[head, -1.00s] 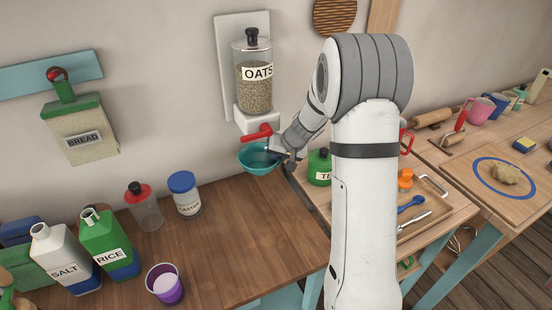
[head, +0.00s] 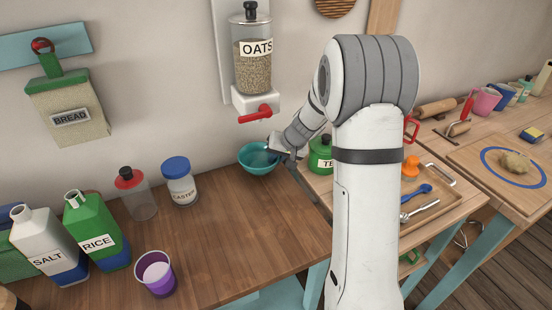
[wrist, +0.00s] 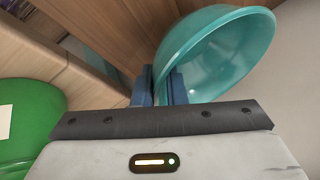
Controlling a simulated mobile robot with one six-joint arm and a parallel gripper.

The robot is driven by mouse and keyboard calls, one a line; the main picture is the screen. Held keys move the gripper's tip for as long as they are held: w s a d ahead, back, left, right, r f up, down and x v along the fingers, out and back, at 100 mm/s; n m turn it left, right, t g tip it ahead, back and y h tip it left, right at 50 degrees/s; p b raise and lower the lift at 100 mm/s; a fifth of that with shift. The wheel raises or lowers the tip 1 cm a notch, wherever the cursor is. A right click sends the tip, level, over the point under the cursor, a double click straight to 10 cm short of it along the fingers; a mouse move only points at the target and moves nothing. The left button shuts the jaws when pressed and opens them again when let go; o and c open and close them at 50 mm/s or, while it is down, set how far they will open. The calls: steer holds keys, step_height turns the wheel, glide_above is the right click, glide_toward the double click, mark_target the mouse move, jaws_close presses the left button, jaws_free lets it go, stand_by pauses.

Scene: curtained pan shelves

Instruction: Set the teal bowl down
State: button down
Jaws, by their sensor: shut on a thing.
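The teal bowl (head: 257,160) is in the head view, below the oats dispenser's red lever and near the back of the wooden counter (head: 230,225). My gripper (head: 279,152) is at the bowl's right side, shut on its rim. In the wrist view the bowl (wrist: 225,55) fills the upper right, and the fingers (wrist: 168,88) pinch its near wall. The bowl looks empty inside. I cannot tell whether its base touches the counter.
The oats dispenser (head: 252,60) hangs on the wall above. A castor jar (head: 180,185) and a red-lidded jar (head: 138,200) stand left of the bowl. A green tin (head: 320,160) stands right of my gripper. The counter in front is clear.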

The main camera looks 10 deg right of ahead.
steer(key=shift+f+b, duration=0.7)
steer(key=shift+b, duration=0.35)
steer(key=shift+f+b, duration=0.25)
steer(key=shift+b, duration=0.05)
steer(key=c, duration=1.4)
jaws_free()
steer(key=v, duration=0.8)
steer(key=shift+f, duration=0.1)
jaws_close()
